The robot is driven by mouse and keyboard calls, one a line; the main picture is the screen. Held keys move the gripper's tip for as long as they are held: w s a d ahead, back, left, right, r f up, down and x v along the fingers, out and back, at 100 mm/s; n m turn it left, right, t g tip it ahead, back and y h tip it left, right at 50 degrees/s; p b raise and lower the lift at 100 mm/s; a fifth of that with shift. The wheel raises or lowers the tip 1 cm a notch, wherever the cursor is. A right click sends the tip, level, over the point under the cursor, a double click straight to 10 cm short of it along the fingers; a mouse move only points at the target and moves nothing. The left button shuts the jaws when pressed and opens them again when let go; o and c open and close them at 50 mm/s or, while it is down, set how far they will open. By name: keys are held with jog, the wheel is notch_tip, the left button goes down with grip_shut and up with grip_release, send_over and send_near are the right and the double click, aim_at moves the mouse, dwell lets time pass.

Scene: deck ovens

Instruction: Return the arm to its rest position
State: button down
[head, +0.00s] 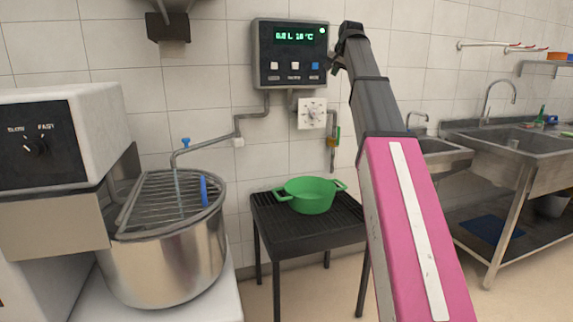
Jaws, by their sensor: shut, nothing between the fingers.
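My arm, with its pink link and dark grey forearm, rises through the right-centre of the head view. My gripper (337,66) is at the far upper end, beside the right edge of the wall-mounted water panel (291,54). It is small and dark here; its fingers are shut with nothing between them. I cannot tell whether it touches the panel.
A mixer (62,140) with a steel bowl (165,265) and wire guard stands at left, under a pipe spout (178,155). A green pot (308,196) sits on a black stand (262,212). Steel sinks (520,150) are at right. Open floor shows between stand and sinks.

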jog(key=s+f+n+g, duration=0.1)
jog(key=s+f, duration=0.2)
jog(key=f, duration=1)
jog(key=s+f+g, duration=0.2)
jog(key=s+f, duration=0.1)
jog(key=f, duration=1.1)
jog(key=s+f+n+g, duration=0.1)
jog(key=s+f, duration=0.1)
jog(key=f, duration=1.1)
jog(key=s+f+n+g+h, duration=0.1)
jog(key=s+f+g, duration=0.3)
jog(key=s+f, duration=2.3)
notch_tip(320, 180, down, 4)
jog(key=shift+r+n+g+h, duration=0.15)
jog(key=shift+n+g+h, duration=0.2)
jog(key=shift+n, duration=0.55)
